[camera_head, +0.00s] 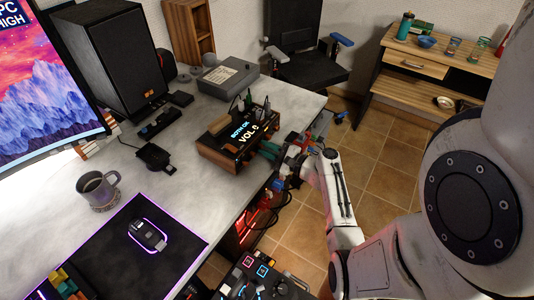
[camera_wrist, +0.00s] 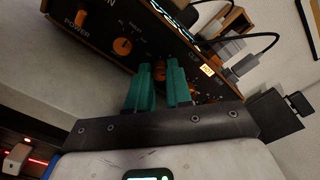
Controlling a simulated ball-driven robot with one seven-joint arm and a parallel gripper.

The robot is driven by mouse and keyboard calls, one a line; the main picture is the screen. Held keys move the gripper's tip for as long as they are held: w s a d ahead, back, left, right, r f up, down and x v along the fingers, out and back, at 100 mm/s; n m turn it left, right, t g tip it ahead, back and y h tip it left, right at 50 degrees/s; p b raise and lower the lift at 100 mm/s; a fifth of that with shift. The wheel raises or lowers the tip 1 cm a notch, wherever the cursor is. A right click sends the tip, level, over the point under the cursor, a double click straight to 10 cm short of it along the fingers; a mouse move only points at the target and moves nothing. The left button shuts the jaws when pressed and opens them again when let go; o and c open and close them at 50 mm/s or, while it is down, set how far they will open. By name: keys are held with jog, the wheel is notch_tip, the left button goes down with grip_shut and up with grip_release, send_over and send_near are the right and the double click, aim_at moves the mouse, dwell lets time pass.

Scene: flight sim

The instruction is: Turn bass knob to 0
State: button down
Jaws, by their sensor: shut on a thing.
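The amplifier (camera_head: 222,158) is a wood-sided box with a dark front. It stands at the right edge of the desk, and its display (camera_head: 245,132) reads "BOTH OK" and "VOL 0". In the wrist view its dark front panel (camera_wrist: 105,38) is close and tilted, with small orange knobs. My gripper (camera_wrist: 160,75) has green fingers and is shut on an orange knob (camera_wrist: 160,71), mostly hidden between the fingertips. Its label is too small to read, so I cannot tell its setting. Another orange knob (camera_wrist: 122,45) is to its left, and a knob marked POWER (camera_wrist: 82,18) is farther left.
On the desk (camera_head: 185,125) stand a black speaker (camera_head: 105,55), a grey device (camera_head: 228,76) and a mug (camera_head: 97,187). A black chair (camera_head: 300,55) and a wooden side table (camera_head: 440,62) are behind. Cables run near the amplifier in the wrist view.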

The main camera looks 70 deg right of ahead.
jog(key=n+b, duration=0.2)
jog(key=n, duration=0.1)
jog(key=n+b, duration=0.2)
jog(key=b, duration=0.1)
jog(key=shift+a+f+n+b, duration=0.1)
jog(key=shift+f+n+b, duration=0.2)
jog(key=shift+f+n, duration=0.1)
jog(key=n+b, duration=0.4)
jog(key=shift+r+b, duration=0.2)
jog(key=shift+b, duration=0.1)
jog(key=shift+n, duration=0.3)
jog(key=c, duration=1)
grip_release()
jog(key=shift+r, duration=0.1)
jog(key=shift+c, duration=0.2)
jog(key=v, duration=1)
jog(key=shift+s+b, duration=0.4)
jog(key=shift+b, duration=0.05)
jog(key=shift+s, duration=0.1)
